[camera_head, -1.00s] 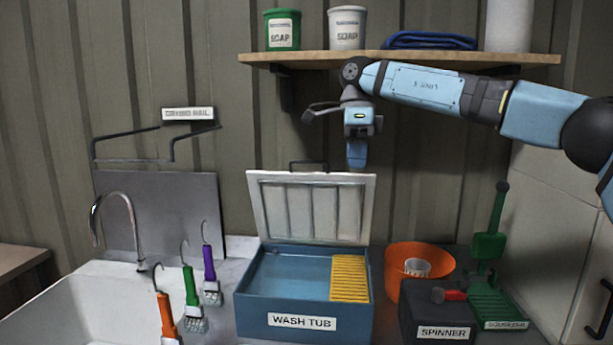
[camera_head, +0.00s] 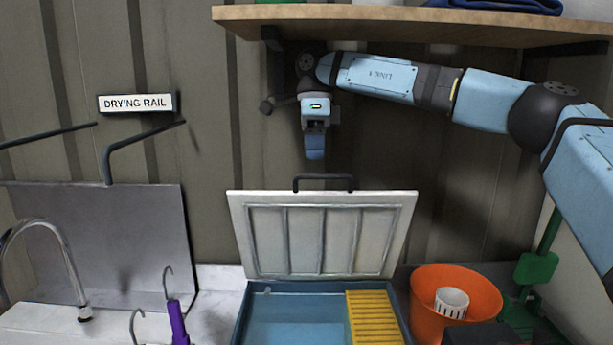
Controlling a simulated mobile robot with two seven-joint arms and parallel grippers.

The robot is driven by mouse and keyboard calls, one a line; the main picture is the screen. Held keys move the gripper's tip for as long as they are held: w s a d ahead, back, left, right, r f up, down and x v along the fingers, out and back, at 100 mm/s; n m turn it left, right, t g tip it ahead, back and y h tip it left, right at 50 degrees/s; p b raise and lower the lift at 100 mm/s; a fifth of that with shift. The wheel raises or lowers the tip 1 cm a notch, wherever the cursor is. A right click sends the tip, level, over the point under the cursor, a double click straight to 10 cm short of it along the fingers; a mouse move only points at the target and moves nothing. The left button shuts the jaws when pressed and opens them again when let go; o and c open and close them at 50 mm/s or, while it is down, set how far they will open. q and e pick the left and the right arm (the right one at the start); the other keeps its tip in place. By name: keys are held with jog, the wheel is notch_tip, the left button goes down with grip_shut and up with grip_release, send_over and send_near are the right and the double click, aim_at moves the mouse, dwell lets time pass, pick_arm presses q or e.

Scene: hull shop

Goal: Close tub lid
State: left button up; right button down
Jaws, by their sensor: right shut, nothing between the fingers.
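The wash tub (camera_head: 240,325) is blue and stands open on the counter, cut off by the bottom edge of the view. Its white ribbed lid (camera_head: 322,238) is raised, nearly upright at the tub's back edge, with a dark handle (camera_head: 323,178) on its top edge. A yellow ridged insert (camera_head: 374,318) sits in the tub's right side. My right gripper (camera_head: 315,150) points down, shut and empty, just above the lid's handle in the picture and apart from it. My left gripper is out of view.
A wooden shelf (camera_head: 420,28) runs above my right arm. An orange bowl (camera_head: 428,292) with a white cup (camera_head: 451,303) stands right of the tub. A purple-handled brush (camera_head: 177,322) and a tap (camera_head: 62,255) are at left. A drying rail (camera_head: 140,135) hangs on the wall.

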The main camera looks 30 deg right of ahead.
aim_at(316, 197)
jog(key=x, duration=0.9)
jog(key=shift+s+f, duration=0.25)
jog(key=shift+s, duration=0.05)
